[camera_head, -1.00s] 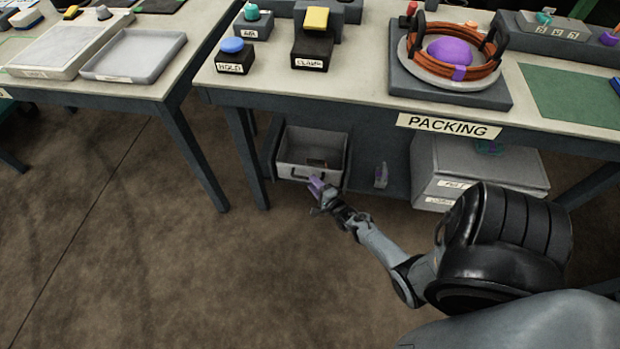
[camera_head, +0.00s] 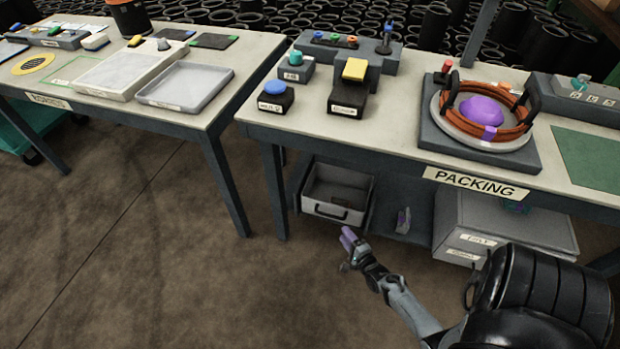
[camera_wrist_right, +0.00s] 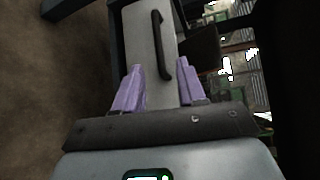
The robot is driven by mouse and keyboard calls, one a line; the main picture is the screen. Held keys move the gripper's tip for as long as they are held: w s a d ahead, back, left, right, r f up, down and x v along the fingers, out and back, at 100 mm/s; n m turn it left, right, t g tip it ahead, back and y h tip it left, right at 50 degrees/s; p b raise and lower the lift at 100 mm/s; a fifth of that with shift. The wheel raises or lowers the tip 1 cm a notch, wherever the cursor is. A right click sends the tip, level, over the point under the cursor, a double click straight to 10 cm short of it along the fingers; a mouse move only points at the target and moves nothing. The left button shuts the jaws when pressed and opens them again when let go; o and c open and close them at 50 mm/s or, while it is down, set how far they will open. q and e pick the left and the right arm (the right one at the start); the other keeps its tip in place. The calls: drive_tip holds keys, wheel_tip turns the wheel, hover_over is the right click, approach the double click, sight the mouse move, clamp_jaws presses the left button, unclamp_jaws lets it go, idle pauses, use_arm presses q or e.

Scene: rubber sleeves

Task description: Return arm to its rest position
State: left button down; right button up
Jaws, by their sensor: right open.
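My right gripper (camera_head: 347,240) is low in front of the packing table, its purple fingers near the open grey drawer (camera_head: 336,209) under the tabletop. In the right wrist view the two purple fingers (camera_wrist_right: 158,88) stand apart with nothing between them. The drawer front (camera_wrist_right: 145,40) with its black handle (camera_wrist_right: 160,45) lies beyond the fingertips; I see no contact. My right arm (camera_head: 405,305) reaches in from the lower right. My left gripper does not show.
The packing table (camera_head: 400,140) carries a purple dome inside orange hose (camera_head: 482,110), a blue button box (camera_head: 275,95) and a yellow-topped box (camera_head: 354,85). A grey cabinet (camera_head: 505,225) stands below. A second table (camera_head: 110,115) is at left. The floor (camera_head: 140,260) between is bare.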

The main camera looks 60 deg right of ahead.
drive_tip(key=w+a+r+n+y+p, duration=0.3)
drive_tip(key=a+r+n+p, duration=0.3)
drive_tip(key=r, duration=0.5)
drive_tip(key=w+a+r+n+y+p, duration=0.3)
drive_tip(key=a+r+p, duration=0.4)
drive_tip(key=r, duration=0.5)
drive_tip(key=s+a+r+n+g+y+p, duration=0.35)
drive_tip(key=a+r+n+g+p, duration=0.25)
drive_tip(key=a+r+n, duration=0.95)
drive_tip(key=s+a+r+n+g+h, duration=0.1)
drive_tip(key=s+r+n+g+h, duration=0.15)
drive_tip(key=s+g, duration=0.4)
wheel_tip(320, 180, up, 38)
drive_tip(key=s+t+y+p, duration=0.1)
drive_tip(key=t+p, duration=0.1)
drive_tip(key=p, duration=3.6)
wheel_tip(320, 180, down, 75)
drive_tip(key=b, duration=7.5)
drive_tip(key=shift+s+a+r+n, duration=0.15)
drive_tip(key=shift+a+r+n, duration=0.05)
drive_tip(key=shift+n, duration=0.1)
